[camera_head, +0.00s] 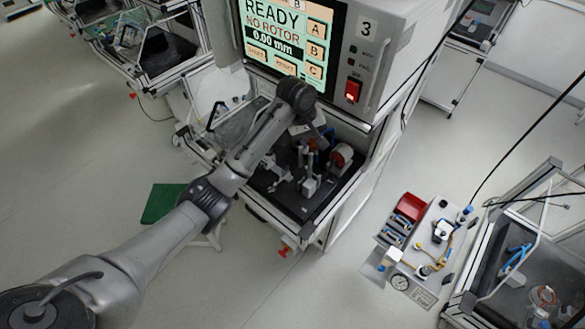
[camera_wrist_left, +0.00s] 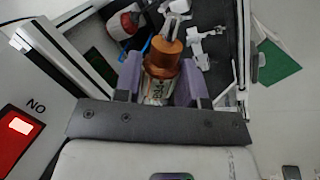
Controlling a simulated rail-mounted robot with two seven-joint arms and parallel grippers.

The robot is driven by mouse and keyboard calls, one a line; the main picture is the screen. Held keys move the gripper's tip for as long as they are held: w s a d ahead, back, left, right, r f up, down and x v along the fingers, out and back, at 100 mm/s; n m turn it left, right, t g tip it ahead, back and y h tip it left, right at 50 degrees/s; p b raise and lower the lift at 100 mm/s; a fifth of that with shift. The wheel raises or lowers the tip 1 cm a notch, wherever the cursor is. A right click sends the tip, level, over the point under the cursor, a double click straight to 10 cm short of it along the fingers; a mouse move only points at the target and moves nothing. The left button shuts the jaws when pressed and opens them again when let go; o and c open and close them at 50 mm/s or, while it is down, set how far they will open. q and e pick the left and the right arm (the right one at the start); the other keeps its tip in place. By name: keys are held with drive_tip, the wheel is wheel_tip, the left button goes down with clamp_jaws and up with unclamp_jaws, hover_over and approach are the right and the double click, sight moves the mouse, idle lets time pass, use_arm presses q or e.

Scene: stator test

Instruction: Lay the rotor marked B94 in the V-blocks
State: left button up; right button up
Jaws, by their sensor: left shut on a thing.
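My left gripper (camera_wrist_left: 162,80) has its purple fingers closed on both sides of a rotor (camera_wrist_left: 164,58) with a copper-coloured body. A pale label with dark marks is partly visible on it between the fingers, too small to read surely. In the head view my left gripper (camera_head: 312,130) hangs over the tester's open bay, and my arm hides part of it. Pale metal supports that look like the V-blocks (camera_head: 309,187) stand on the dark bay floor; they also show in the wrist view (camera_wrist_left: 204,40), beyond the rotor. The rotor appears apart from them. My right gripper is not in view.
The tester's screen (camera_head: 285,38) reads READY, NO ROTOR, 0.00 mm. A red switch (camera_head: 353,90) is lit beside it. A red-and-white round part (camera_head: 341,155) sits in the bay's back right. Frame posts bound the bay. A bench with a red bin (camera_head: 409,207) stands to the right.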

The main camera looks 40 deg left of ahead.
use_arm(q)
drive_tip(key=w+a+f+n+t+b, duration=0.2)
drive_tip(key=w+a+f+n+b, duration=0.2)
drive_tip(key=a+f, duration=0.4)
wheel_tip(320, 180, down, 3)
drive_tip(key=shift+a+f+n+y, duration=0.1)
drive_tip(key=shift+a+n+y, duration=0.25)
drive_tip(key=shift+n, duration=0.15)
drive_tip(key=f+b, duration=0.1)
drive_tip(key=f, duration=0.2)
drive_tip(key=a+f+n+t+b, duration=0.1)
drive_tip(key=f, duration=0.3)
drive_tip(key=f+n+b, duration=0.1)
drive_tip(key=f, duration=0.2)
drive_tip(key=shift+s+a+f+t+y, duration=0.1)
drive_tip(key=shift+a+f+t+y, duration=0.15)
drive_tip(key=shift+t+y, duration=0.1)
wheel_tip(320, 180, down, 7)
drive_tip(key=b, duration=0.6)
drive_tip(key=shift+r+b, duration=0.2)
drive_tip(key=shift+b, duration=0.2)
drive_tip(key=shift+f, duration=0.15)
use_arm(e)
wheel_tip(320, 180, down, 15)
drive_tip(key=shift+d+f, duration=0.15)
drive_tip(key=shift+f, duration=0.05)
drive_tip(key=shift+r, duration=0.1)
